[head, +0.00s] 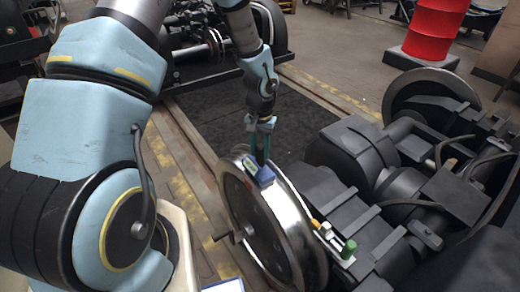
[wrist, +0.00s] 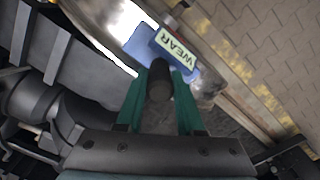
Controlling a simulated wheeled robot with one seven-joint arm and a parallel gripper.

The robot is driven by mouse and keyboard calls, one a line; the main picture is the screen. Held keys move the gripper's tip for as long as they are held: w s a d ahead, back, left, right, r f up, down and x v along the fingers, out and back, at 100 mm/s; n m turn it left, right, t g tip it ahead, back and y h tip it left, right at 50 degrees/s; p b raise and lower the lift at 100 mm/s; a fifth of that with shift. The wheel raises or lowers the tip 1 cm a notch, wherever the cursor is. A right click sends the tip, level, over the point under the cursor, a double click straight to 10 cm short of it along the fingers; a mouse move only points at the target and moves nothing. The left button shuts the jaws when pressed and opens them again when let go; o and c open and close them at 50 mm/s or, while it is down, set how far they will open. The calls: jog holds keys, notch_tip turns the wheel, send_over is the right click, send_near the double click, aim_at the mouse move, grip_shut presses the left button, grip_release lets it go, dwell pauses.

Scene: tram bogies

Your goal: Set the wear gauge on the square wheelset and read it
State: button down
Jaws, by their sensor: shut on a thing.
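The wear gauge (head: 265,177) is a blue block with a pale label; in the wrist view the gauge (wrist: 190,68) reads "WEAR". My gripper (head: 262,158) points down with its green fingers shut on the gauge. In the wrist view my gripper (wrist: 162,80) has a dark round grip between its fingers. The gauge is at the top of the near wheel (head: 295,215), over its shiny tread, which also shows in the wrist view (wrist: 115,22). I cannot tell whether it touches the tread. No reading can be made out on it.
A dark bogie frame (head: 375,165) fills the right, with a second wheel (head: 430,95) farther back. A small part with a green end (head: 348,248) lies beside the near wheel. A red drum (head: 437,32) stands at the back right. A dark mat (head: 230,125) lies behind.

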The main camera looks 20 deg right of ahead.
jog(key=shift+f, duration=0.15)
jog(key=c, duration=0.5)
grip_release()
notch_tip(320, 180, up, 12)
jog(key=shift+w+d+r+b, duration=0.1)
jog(key=shift+w+r+b, duration=0.1)
jog(key=shift+b, duration=0.7)
jog(key=s+a+r+n, duration=0.1)
jog(key=a+r+n, duration=0.1)
jog(key=a, duration=0.6)
jog(key=s+a+r+n+t, duration=0.1)
jog(key=s+a+r+n, duration=0.1)
jog(key=a, duration=0.7)
jog(key=s+a+r+n+t, duration=0.1)
jog(key=s+a+r+n, duration=0.1)
jog(key=a, duration=0.7)
jog(key=shift+a+r+n, duration=0.2)
jog(key=shift+n, duration=0.2)
